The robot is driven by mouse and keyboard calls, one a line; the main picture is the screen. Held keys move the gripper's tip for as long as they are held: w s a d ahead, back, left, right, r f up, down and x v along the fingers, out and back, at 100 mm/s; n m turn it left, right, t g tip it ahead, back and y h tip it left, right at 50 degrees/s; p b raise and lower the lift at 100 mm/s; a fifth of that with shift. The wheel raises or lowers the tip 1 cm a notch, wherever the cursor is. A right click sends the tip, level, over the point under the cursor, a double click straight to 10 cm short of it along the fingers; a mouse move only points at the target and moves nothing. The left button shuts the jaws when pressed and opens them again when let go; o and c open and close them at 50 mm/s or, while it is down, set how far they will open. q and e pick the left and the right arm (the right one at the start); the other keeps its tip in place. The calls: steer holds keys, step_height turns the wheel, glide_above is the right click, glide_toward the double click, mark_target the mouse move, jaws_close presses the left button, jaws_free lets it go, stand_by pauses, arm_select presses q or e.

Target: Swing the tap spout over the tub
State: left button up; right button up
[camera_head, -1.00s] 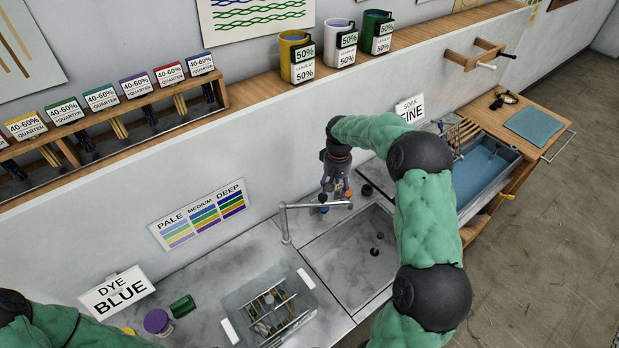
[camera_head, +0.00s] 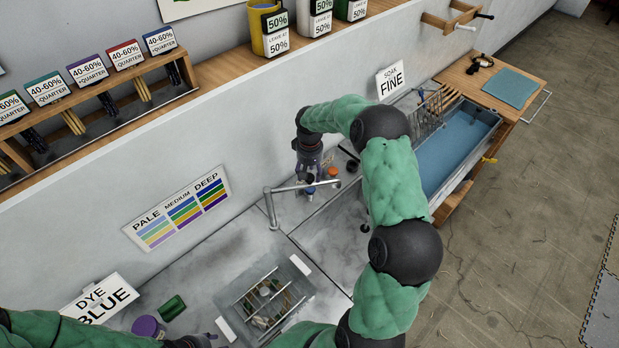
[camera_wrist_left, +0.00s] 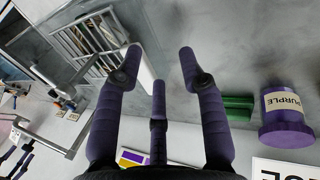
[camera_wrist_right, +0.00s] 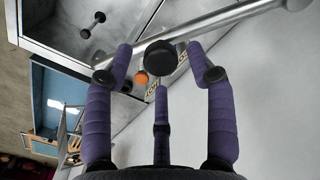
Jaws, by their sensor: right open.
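The metal tap (camera_head: 270,212) stands on the grey counter behind the tub. Its spout (camera_head: 290,188) points right, over the sink side rather than the tub. The tub (camera_head: 301,264) is a pale see-through box with white handles and a rack inside, in front of the tap. My right gripper (camera_head: 308,185) is at the spout's outer part. In the right wrist view the spout (camera_wrist_right: 225,20) crosses close to the open fingers; contact cannot be told. My left gripper (camera_head: 205,342) is low in the head view. Its fingers (camera_wrist_left: 161,55) are open and empty above the counter beside the tub.
A purple jar (camera_wrist_left: 285,110) and a green block (camera_wrist_left: 238,106) sit near my left gripper. The DYE BLUE sign (camera_head: 100,298) stands at the left. A blue-filled basin (camera_head: 450,160) lies beyond my right arm. The wall ledge runs behind.

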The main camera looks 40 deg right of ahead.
steer(key=shift+w+f, duration=0.1)
steer(key=shift+f, duration=0.6)
jaws_close()
steer(key=shift+b, duration=0.3)
